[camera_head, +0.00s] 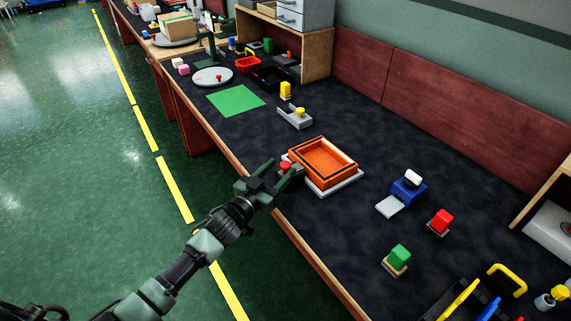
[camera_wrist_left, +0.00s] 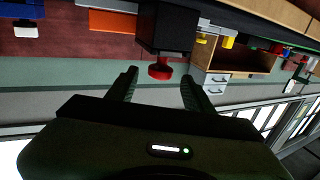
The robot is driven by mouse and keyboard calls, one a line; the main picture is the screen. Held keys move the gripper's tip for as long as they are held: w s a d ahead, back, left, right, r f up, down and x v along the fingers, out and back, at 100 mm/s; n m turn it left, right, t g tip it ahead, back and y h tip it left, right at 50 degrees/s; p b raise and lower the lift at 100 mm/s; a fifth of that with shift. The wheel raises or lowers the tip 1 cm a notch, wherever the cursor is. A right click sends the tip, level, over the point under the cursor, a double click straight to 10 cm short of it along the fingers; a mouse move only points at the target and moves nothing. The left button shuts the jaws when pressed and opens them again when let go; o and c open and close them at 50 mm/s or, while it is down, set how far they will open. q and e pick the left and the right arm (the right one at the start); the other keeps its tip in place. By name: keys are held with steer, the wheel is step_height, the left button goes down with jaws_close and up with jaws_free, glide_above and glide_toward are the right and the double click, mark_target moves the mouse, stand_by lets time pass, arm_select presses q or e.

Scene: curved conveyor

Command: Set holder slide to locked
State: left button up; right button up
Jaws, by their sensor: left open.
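An orange tray-like holder (camera_head: 322,160) sits on a light grey base (camera_head: 343,184) near the front edge of the dark bench. A red knob (camera_head: 286,165) shows at the holder's left side, and I take it to be the slide's handle. In the left wrist view the red knob (camera_wrist_left: 160,69) sticks out from a dark block (camera_wrist_left: 168,27). My left gripper (camera_head: 283,168) is open, with one finger on each side of the knob's line. The knob appears just beyond the fingertips; contact cannot be told. The slide's track and marks are hidden. My right gripper is not visible.
A grey fixture (camera_head: 295,118) with a yellow knob and a green mat (camera_head: 236,100) lie farther back. A blue block device (camera_head: 408,190), a red cube (camera_head: 441,219) and a green cube (camera_head: 400,256) stand to the right. Bare bench surface lies between them and the holder.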

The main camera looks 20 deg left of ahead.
mark_target(283, 167)
arm_select(q)
steer(key=shift+x, duration=1.7)
jaws_close()
